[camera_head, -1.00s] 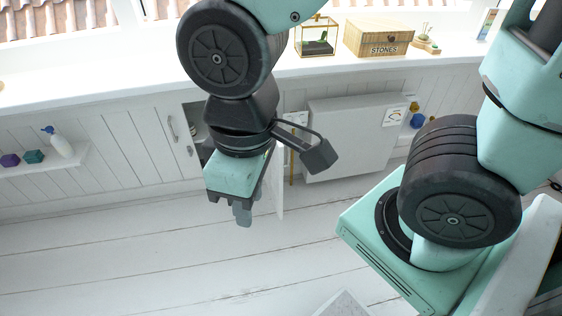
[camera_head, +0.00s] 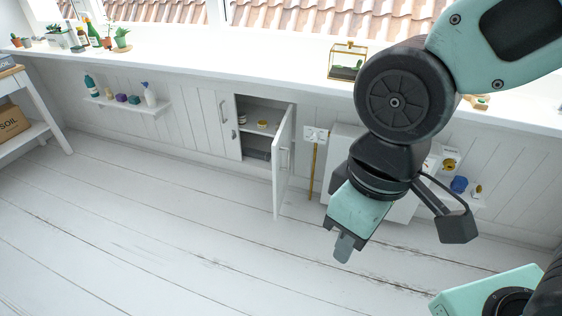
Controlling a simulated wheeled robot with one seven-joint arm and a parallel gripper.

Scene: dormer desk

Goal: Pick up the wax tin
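I cannot tell for sure which thing is the wax tin. A small, low yellow-and-white round container (camera_head: 262,124) sits on the upper shelf inside the open cupboard, and it may be the tin. My gripper (camera_head: 343,250) hangs over the floor, to the right of the cupboard and its open door, pointing down and well apart from the container. Its fingers are seen edge-on and overlap, so I cannot see the gap between them. Nothing shows held at the fingertips.
The cupboard door (camera_head: 284,162) stands open toward the room. A wall shelf (camera_head: 128,103) with bottles is at left, and another small container (camera_head: 242,118) is in the cupboard. The long white counter (camera_head: 200,58) carries plants and a glass case (camera_head: 347,62). The white floor is clear.

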